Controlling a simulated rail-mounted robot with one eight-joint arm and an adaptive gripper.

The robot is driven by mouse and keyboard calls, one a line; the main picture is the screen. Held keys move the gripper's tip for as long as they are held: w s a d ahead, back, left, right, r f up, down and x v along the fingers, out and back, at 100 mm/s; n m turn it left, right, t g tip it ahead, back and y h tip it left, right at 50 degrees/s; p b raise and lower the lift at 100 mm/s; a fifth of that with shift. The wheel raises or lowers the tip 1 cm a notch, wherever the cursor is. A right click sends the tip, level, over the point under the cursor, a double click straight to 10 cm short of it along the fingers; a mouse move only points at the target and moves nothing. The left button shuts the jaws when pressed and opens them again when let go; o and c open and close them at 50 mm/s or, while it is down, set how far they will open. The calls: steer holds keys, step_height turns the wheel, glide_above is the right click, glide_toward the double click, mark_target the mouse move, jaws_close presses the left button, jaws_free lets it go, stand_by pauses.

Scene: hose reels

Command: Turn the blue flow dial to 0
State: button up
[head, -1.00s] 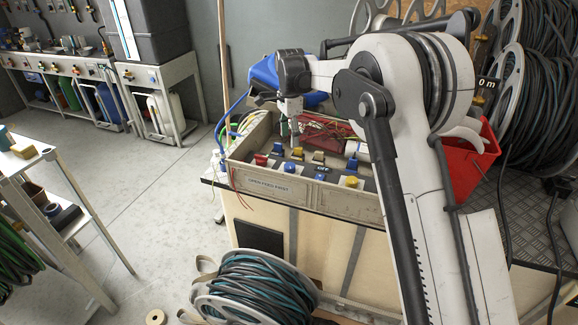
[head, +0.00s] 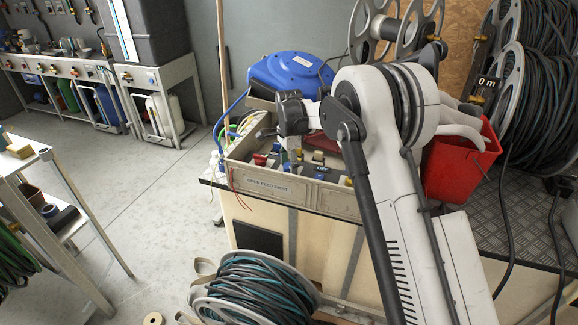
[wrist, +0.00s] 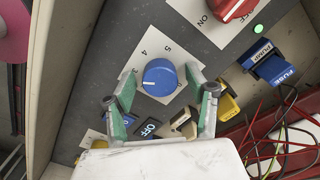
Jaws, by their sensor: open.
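The blue flow dial (wrist: 160,77) is a round knob on a white plate in the middle of the wrist view. The numbers 4 and 5 are printed beside it on the plate. A light mark shows on the knob's lower left, but the exact setting is unclear. My gripper (wrist: 160,84) is open, with one green-padded finger on each side of the dial. Gaps show between the fingers and the knob, and contact is not clear. In the head view, my gripper (head: 294,151) is low over the control box, and I cannot single out the dial there.
The control box (head: 268,187) has raised walls. Near the dial are a red ON knob (wrist: 233,8), an OFF label (wrist: 149,128), a blue PUMP fuse (wrist: 270,62), yellow parts (wrist: 228,106) and loose wires (wrist: 285,135). A red bin (head: 455,165) stands to the right.

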steer(key=shift+c, duration=0.5)
steer(key=c, duration=1)
